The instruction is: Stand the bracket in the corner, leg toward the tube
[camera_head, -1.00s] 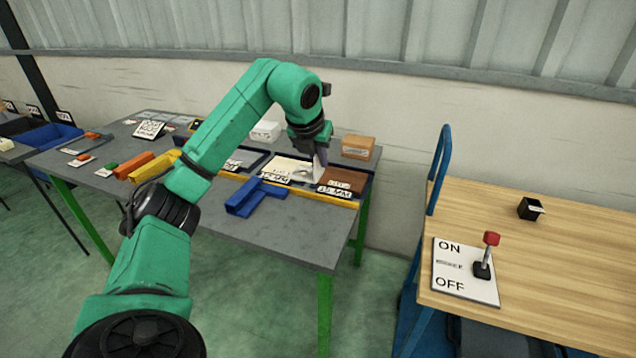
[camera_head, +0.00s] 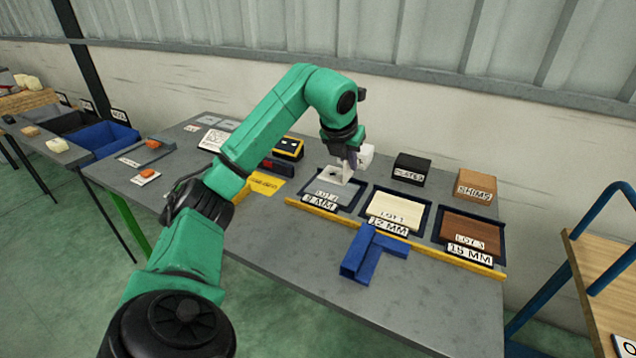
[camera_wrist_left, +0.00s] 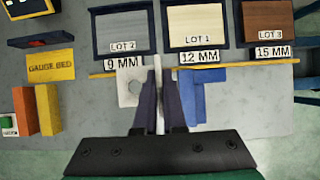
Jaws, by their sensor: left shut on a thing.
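My left gripper (camera_head: 350,162) is shut on a white angle bracket (camera_head: 338,178), held above the table near the Lot 2 tray in the head view. In the left wrist view the bracket (camera_wrist_left: 128,88) shows a flat leg with a round hole, left of the fingers; its other leg is edge-on between the fingertips (camera_wrist_left: 158,100). The blue square tube (camera_head: 360,258) lies on the table in front of the yellow strip, joined with another blue piece into an L-shaped corner. It also shows in the left wrist view (camera_wrist_left: 208,88), right of the gripper and partly hidden by it. My right gripper is not in view.
Trays for Lot 2 (camera_head: 312,200), Lot 1 (camera_head: 372,222) and Lot 3 (camera_head: 440,226) stand behind the yellow strip (camera_head: 330,216). Behind them are a black box (camera_head: 411,168) and a shims box (camera_head: 476,186). The grey table front is clear around the blue corner.

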